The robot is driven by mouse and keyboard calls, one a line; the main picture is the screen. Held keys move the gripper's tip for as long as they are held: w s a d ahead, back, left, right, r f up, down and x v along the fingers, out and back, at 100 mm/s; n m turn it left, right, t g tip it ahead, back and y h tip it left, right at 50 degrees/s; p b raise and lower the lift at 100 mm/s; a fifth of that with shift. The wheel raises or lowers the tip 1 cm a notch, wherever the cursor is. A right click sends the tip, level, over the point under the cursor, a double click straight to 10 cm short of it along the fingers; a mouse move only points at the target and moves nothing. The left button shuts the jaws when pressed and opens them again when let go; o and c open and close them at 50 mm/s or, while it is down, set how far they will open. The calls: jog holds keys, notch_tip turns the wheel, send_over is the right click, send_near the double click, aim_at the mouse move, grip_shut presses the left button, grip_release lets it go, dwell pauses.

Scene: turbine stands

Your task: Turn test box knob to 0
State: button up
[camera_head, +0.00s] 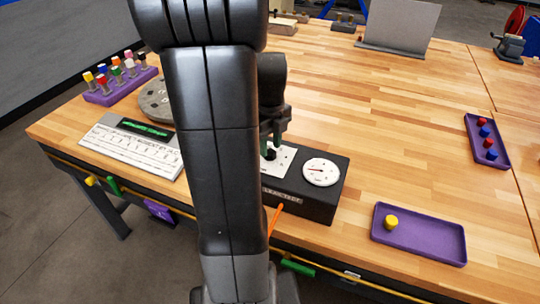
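The test box (318,207) is a dark box at the table's front edge, partly hidden behind my arm. Its top carries a round white dial (321,172) with a needle, and a white plate (285,160) to the left of it. My gripper (271,150) points down over the white plate. A small dark shape beneath the fingers may be the knob, but my gripper and arm cover most of it. I cannot tell the knob's setting, whether the fingers touch it, or how far apart they are.
A purple tray (440,250) with a yellow peg lies right of the box. Another purple tray (495,156) holds red and blue pegs. A white keyboard-like panel (118,150), a grey disc (154,104) and a purple peg rack (104,98) are at left. The table's middle is clear.

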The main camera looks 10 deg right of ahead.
notch_tip(320, 180, down, 2)
jog(key=shift+f+b, duration=0.1)
jog(key=shift+b, duration=0.3)
grip_shut()
jog(key=n+p, duration=0.1)
jog(key=n, duration=0.2)
jog(key=shift+n, duration=0.3)
jog(key=n, duration=0.5)
jog(key=shift+o, duration=1.2)
grip_release()
jog(key=shift+p, duration=0.3)
